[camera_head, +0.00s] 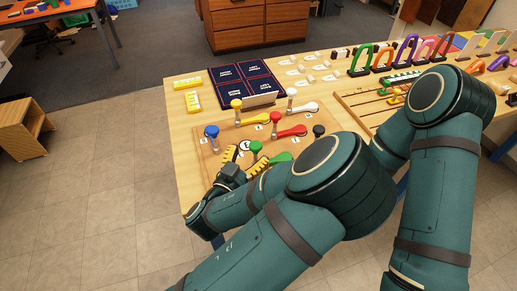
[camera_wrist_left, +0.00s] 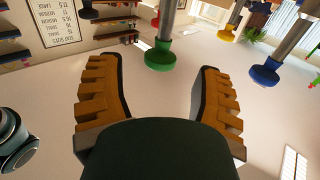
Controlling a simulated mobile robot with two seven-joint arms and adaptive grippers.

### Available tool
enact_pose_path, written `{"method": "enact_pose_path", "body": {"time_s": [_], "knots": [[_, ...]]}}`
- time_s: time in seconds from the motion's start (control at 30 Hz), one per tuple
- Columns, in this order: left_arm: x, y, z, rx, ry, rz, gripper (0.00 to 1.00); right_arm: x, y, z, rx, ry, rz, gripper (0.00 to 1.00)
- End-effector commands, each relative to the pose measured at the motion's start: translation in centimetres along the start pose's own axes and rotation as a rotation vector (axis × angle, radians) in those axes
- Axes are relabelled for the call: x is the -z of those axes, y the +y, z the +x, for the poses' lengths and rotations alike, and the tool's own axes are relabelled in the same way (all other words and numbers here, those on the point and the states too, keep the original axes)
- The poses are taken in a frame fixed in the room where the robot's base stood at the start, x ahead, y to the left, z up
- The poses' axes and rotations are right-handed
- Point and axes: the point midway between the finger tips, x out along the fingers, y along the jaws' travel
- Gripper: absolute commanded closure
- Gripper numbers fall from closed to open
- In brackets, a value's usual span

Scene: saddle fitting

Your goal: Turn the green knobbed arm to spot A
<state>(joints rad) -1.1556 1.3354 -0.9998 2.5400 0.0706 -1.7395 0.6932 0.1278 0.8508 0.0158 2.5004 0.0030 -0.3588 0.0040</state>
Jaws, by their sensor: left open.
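The green knobbed arm (camera_head: 281,157) lies on the wooden board, with its upright green knob (camera_head: 256,146) at its left end. My left gripper (camera_head: 244,158) is open, low over the board's near part, close to the green knob. In the left wrist view the green knob (camera_wrist_left: 159,56) on its grey stem shows between and just beyond the two spread orange fingertips (camera_wrist_left: 155,74); no contact shows. My left arm hides the near part of the board and part of the green arm. Small white labels lie on the board, too small to read, so I cannot tell which is spot A.
Blue (camera_head: 212,132), yellow (camera_head: 250,119), red (camera_head: 290,131), white (camera_head: 304,107) and black-knobbed (camera_head: 318,131) arms stand close around on the same board (camera_head: 208,165). Coloured arches (camera_head: 405,50) stand at the back right.

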Motion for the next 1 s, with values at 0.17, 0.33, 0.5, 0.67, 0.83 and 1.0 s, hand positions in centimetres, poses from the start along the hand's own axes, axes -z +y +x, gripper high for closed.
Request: {"method": "enact_pose_path", "body": {"time_s": [0.17, 0.33, 0.5, 0.67, 0.83, 1.0], "knots": [[-0.4, 0.1, 0.4, 0.002, 0.003, -0.004, 0.34, -0.7, 0.9, 2.4, 0.001, -0.011, -0.005, 0.53], [0.0, 0.1, 2.7, 0.002, 0.002, -0.002, 0.34, -0.8, 0.9, 2.5, 0.001, -0.014, -0.006, 0.53], [0.0, 0.0, 4.8, 0.004, 0.001, -0.003, 0.34, -0.7, 0.9, 2.5, 0.001, -0.013, -0.006, 0.53], [0.0, 0.0, 5.8, 0.005, 0.000, -0.005, 0.34, -0.7, 1.0, 2.6, 0.001, -0.013, -0.006, 0.53], [0.0, 0.0, 6.0, 0.006, 0.000, -0.005, 0.34, -0.7, 1.0, 2.6, 0.001, -0.013, -0.005, 0.53], [0.0, 0.0, 5.9, 0.006, 0.000, -0.005, 0.43, -0.7, 1.0, 2.6, 0.001, -0.013, -0.005, 0.53]]}}
